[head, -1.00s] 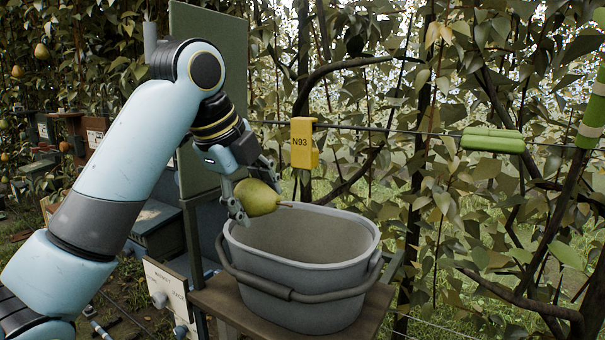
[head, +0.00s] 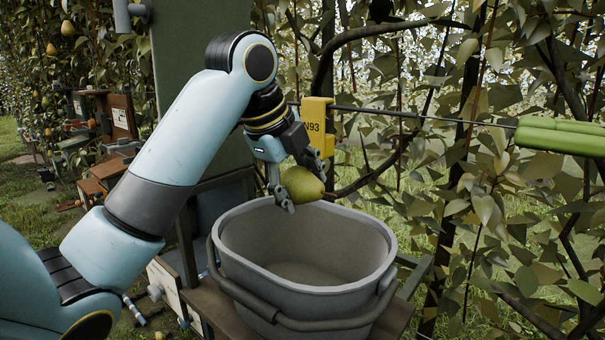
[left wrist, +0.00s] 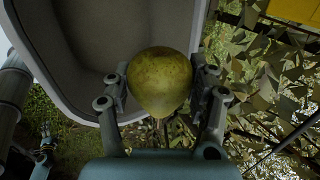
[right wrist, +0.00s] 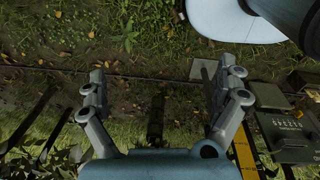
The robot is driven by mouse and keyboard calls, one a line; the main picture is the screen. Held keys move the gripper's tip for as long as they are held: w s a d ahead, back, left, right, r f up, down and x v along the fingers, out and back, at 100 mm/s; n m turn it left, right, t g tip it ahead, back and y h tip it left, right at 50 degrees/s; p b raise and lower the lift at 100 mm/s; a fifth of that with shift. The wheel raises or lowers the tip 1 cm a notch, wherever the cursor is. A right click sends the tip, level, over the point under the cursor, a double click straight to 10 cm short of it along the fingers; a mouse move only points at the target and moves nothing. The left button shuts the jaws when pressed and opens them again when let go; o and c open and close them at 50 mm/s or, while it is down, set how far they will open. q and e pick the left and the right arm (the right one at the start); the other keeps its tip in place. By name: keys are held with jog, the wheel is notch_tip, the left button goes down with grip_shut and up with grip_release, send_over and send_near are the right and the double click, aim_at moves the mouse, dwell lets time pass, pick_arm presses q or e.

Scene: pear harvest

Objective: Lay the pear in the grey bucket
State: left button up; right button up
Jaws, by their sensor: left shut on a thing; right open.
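The pear (head: 302,186) is yellow-green. My left gripper (head: 303,182) is shut on it, with a finger on either side. In the head view the pear shows in front of the far rim of the grey bucket (head: 268,235), seemingly above it. The bucket is upright, and the part of its inside that shows is empty. In the left wrist view the pear (left wrist: 160,80) overlaps the edge of the bucket (left wrist: 90,40). Its height above the rim is hard to tell. My right gripper (right wrist: 163,85) is open and empty over the ground, out of the head view.
The bucket stands on a brown wooden shelf (head: 225,312), its dark handle (head: 245,300) hanging at the front. A yellow N93 tag (head: 317,125) hangs on a wire close behind the pear. A green padded thing (head: 562,137) is on the right. Leafy branches fill the back.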

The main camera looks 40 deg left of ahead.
pick_arm(q)
jog(key=shift+w+f, duration=0.2)
jog(key=shift+f, duration=0.95)
notch_tip(320, 180, down, 15)
jog(key=b, duration=0.5)
jog(key=shift+f+b, duration=0.8)
jog(key=shift+f, duration=0.6)
pick_arm(e)
notch_tip(320, 180, down, 7)
jog(key=shift+w+a+r, duration=0.15)
jog(key=shift+r, duration=0.05)
jog(key=shift+a, duration=0.15)
pick_arm(q)
jog(key=shift+f, duration=0.15)
jog(key=o, duration=1.3)
jog(key=shift+o, duration=0.2)
